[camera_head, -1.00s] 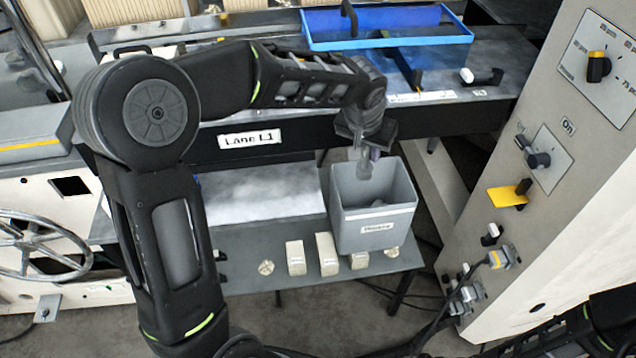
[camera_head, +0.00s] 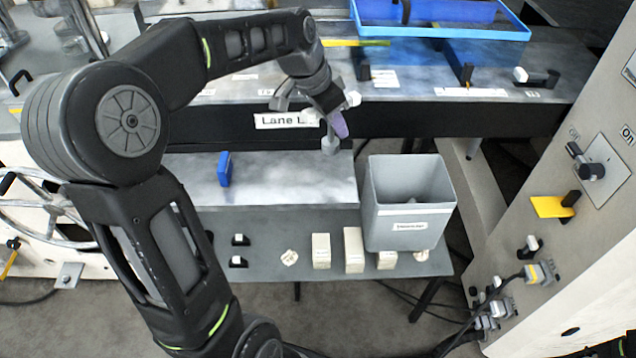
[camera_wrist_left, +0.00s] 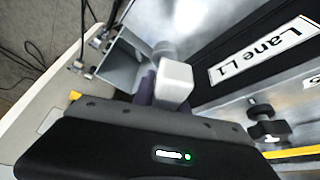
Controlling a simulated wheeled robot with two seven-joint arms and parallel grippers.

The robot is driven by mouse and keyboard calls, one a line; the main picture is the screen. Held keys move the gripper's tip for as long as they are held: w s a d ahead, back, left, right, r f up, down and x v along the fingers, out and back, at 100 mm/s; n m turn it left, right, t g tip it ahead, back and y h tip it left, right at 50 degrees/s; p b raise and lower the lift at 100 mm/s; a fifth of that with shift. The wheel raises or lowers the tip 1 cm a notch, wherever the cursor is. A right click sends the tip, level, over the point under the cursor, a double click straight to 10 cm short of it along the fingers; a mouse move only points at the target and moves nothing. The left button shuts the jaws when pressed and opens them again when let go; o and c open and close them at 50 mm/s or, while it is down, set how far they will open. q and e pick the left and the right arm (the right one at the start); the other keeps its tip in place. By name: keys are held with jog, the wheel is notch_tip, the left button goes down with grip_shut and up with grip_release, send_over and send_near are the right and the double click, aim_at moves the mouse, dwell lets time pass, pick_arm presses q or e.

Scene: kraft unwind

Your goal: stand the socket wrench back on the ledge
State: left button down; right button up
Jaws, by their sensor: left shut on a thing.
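My left gripper (camera_head: 335,122) is shut on a pale grey piece, apparently the socket wrench (camera_head: 330,146), whose round end hangs below the fingers. In the left wrist view, its pale block-shaped end (camera_wrist_left: 175,82) stands out past the gripper body, with a rounded end behind it. The fingers hide its middle. The gripper is in front of the long dark edge under the grey ledge (camera_head: 420,75), partly covering the Lane label (camera_head: 280,121). I cannot tell which surface is the wrench's own place.
A grey open bin (camera_head: 410,215) stands on the lower shelf, right of the gripper. Several pale blocks (camera_head: 321,251) line the shelf front. A blue piece (camera_head: 224,168) stands at left. A blue tray (camera_head: 480,30) sits on the ledge. A control panel (camera_head: 590,190) rises at right.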

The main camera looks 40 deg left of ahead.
aim_at(323, 142)
pick_arm(q)
jog(key=shift+s+a+r+m, duration=0.2)
jog(key=shift+s+a+m, duration=0.15)
jog(key=shift+a, duration=0.2)
jog(key=shift+s+a+r+m, duration=0.2)
jog(key=shift+s+a+m, duration=0.1)
jog(key=shift+a, duration=0.2)
jog(key=shift+s+r, duration=0.1)
jog(key=shift+r, duration=0.05)
jog(key=shift+f, duration=3.15)
jog(key=shift+f+p, duration=0.3)
jog(key=shift+f, duration=1.55)
jog(key=shift+f, duration=0.1)
